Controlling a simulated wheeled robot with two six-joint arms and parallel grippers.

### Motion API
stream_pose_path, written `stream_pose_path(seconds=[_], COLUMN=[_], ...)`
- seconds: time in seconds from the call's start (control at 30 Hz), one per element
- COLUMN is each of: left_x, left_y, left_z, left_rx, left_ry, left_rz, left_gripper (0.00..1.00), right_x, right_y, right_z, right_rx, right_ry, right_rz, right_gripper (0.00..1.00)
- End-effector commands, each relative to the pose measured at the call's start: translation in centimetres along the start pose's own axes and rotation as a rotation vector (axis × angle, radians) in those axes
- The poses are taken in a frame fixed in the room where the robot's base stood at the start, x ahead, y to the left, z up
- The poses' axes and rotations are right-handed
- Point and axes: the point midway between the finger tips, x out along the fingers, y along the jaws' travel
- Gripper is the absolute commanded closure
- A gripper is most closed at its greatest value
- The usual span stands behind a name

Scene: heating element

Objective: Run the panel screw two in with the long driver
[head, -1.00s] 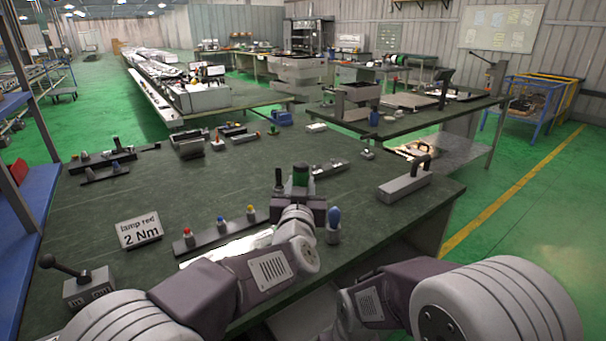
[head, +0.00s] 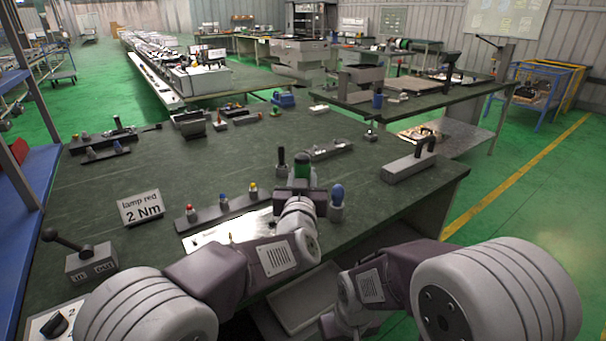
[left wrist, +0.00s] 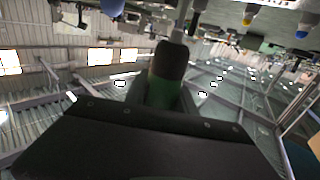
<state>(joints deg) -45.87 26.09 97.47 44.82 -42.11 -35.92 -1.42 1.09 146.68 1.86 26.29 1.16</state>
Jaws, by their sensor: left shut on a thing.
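My left gripper (head: 301,196) is shut on a driver with a green and black handle (head: 302,166), held over the bench. In the left wrist view the driver handle (left wrist: 167,85) fills the middle, and a thin grey shaft (left wrist: 183,18) runs to the top edge. Its tip is out of sight. A pale flat plate (head: 210,238), perhaps the panel, lies near the bench's front edge, partly behind my left arm. A small upright pin or screw (head: 231,238) shows on it; I cannot tell which screw. My right gripper is out of view.
A dark rack (head: 215,213) holds red-, blue- and yellow-topped pieces behind the plate. A "lamp red 2 Nm" sign (head: 142,207) stands left.

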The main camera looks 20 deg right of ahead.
Motion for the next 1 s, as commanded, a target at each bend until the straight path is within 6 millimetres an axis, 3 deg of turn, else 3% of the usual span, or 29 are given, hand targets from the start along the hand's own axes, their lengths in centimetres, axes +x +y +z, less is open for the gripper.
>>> stream_pose_path(seconds=[0.13, 1.0], left_x=[0.02, -0.02], left_y=[-0.02, -0.01], left_z=[1.07, 0.93], left_rx=[-0.001, 0.001], left_ry=[0.003, 0.003], left_rz=[-0.001, 0.000], left_gripper=[1.00, 1.00], right_x=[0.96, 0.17], right_y=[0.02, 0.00], right_z=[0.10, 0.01], right_rx=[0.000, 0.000], right_ry=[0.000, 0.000], right_rz=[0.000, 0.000], right_gripper=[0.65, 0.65])
